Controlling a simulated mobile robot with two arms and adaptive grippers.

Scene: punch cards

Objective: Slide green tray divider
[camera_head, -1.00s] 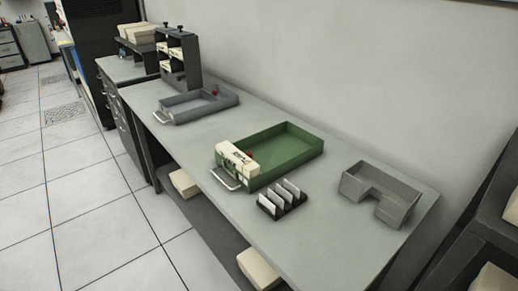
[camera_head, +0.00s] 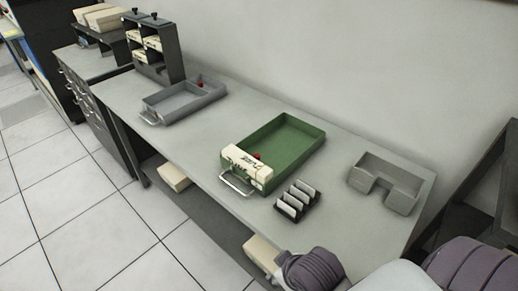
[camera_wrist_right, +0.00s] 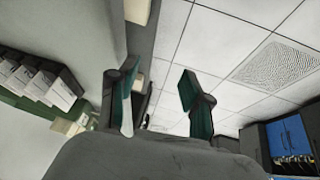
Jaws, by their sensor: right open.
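The green tray (camera_head: 302,132) lies on the grey table, with a metal handle on its front end. A bundle of cream cards (camera_head: 245,168) stands across the tray's front end. A small red knob (camera_head: 257,156) shows just behind the cards, apparently on the divider; the divider itself is mostly hidden. In the right wrist view, my right gripper (camera_wrist_right: 158,92) is open with nothing between its fingers. The green tray's edge (camera_wrist_right: 14,100) shows left of the gripper in that view, apart from the fingers. My left gripper is not in view.
A black rack of white cards (camera_head: 297,200) stands right of the green tray, near the table's front edge. A grey notched bin (camera_head: 391,180) is farther right. A grey tray (camera_head: 184,101) and a dark card stand (camera_head: 155,47) are at the left. Table between the trays is clear.

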